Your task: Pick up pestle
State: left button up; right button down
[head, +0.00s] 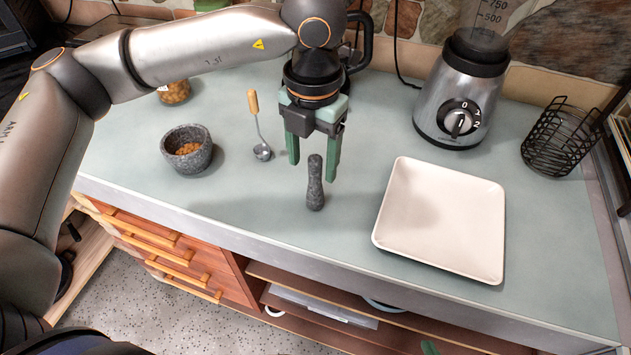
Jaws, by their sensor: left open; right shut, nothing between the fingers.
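The grey stone pestle (315,184) stands upright on the pale green worktop, near its front edge. My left gripper (313,170) is open and points down, its green fingers apart. In the picture the upper part of the pestle shows between the fingertips; I cannot tell whether they are level with it or behind it. Nothing is held. The stone mortar (200,158) stands to the left with brown nuts in it. Of my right gripper, only a green fingertip (429,347) shows at the bottom edge, low in front of the cabinet; it is shut and empty.
A white square plate (443,219) lies to the right of the pestle. A ladle (259,130) with a wooden handle is to the left of my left gripper. A blender (461,95), a black wire basket (561,140) and a nut jar (174,92) stand farther back.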

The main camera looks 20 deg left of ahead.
aim_at(315, 180)
pick_arm(q)
jog(key=shift+w+d+f+p, duration=0.15)
jog(key=shift+f+p, duration=0.1)
jog(key=shift+f, duration=1.2)
jog(key=shift+w+f+p, duration=0.15)
jog(key=shift+f+p, duration=0.05)
jog(key=shift+f, duration=1.2)
grip_shut()
